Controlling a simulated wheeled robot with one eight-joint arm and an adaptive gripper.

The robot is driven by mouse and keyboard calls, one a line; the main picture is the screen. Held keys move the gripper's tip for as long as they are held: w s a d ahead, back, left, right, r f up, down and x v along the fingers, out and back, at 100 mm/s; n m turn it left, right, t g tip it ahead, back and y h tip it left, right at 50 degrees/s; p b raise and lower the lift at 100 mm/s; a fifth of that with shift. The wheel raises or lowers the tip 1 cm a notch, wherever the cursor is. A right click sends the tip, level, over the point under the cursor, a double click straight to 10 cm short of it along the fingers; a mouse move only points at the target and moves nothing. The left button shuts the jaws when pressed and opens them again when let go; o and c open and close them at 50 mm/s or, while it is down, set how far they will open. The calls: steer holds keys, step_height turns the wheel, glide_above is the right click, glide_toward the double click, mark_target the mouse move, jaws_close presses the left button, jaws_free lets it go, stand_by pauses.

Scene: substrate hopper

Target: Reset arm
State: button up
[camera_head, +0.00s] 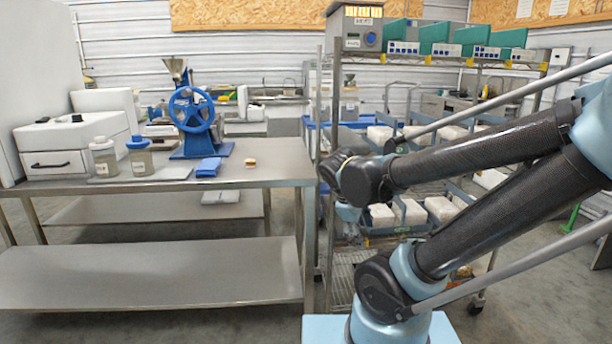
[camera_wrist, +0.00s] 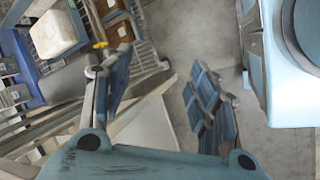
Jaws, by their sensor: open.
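The gripper's fingers cannot be made out clearly there. In the wrist view my gripper (camera_wrist: 163,92) has its two blue fingers wide apart. Nothing is between them except the view of grey floor and a pale metal edge farther off.
The wire rack (camera_head: 330,100) with bins stands close behind my arm. Grey floor shows at right.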

steer(key=s+d+f+m+g+y, duration=0.1)
steer(key=s+d+f+m+y, duration=0.1)
steer(key=s+m, duration=0.4)
steer(key=d+m+y, duration=0.1)
steer(key=m, duration=0.4)
steer(key=shift+s+f+m+y, duration=0.25)
steer(key=shift+f+m+y, duration=0.1)
steer(key=shift+m+y, duration=0.05)
steer(key=shift+d, duration=0.1)
steer(key=shift+w+f, duration=0.2)
steer(key=shift+w, duration=0.25)
